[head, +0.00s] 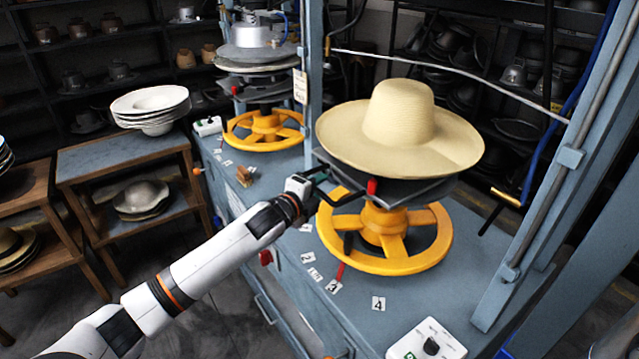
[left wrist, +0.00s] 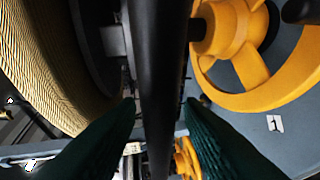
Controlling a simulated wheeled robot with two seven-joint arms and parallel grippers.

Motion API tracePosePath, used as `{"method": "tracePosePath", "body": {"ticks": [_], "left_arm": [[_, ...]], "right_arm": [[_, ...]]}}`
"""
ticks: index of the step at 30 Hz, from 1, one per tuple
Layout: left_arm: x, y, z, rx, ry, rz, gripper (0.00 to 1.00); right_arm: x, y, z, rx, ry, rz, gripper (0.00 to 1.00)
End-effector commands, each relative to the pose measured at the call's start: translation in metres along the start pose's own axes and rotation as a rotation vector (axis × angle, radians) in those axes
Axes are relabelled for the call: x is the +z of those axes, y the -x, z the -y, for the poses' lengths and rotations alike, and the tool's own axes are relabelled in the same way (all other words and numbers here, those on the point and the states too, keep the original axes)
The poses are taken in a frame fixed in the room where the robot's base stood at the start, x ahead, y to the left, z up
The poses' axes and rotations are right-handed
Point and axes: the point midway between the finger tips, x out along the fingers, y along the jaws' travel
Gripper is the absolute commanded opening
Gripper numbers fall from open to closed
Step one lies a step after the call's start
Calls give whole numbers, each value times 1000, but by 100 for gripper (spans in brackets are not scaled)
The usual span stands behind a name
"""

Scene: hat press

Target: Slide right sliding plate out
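The right sliding plate (head: 425,188) is a dark flat plate under the straw hat (head: 400,115), above the yellow handwheel (head: 385,262) of the right press. The hat hides most of it. My left gripper (head: 338,187) is at the plate's left front side, near a small red part (head: 372,187). In the left wrist view its dark green fingers (left wrist: 160,108) stand apart, on either side of a thick black bar (left wrist: 162,60). I cannot tell whether they touch the bar. My right gripper does not show.
The left press has another yellow handwheel (head: 262,130). A white control box (head: 428,342) sits on the blue bench at front right. Blue posts (head: 545,190) flank the right press. Wooden stands with hats (head: 152,105) are at the left.

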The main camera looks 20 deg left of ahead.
Motion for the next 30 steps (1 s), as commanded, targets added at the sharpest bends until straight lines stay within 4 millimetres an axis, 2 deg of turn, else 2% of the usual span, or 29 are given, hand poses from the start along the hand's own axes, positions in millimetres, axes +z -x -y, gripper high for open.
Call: {"method": "tracePosePath", "body": {"ticks": [4,13,19,30], "left_arm": [[0,-8,0,0,1,1,34],[0,-10,0,0,1,1,34],[0,-10,0,0,1,1,2],[1,-11,0,-1,0,0,0]], "right_arm": [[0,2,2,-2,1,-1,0],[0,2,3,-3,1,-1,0],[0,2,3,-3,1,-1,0],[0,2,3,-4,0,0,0]]}}
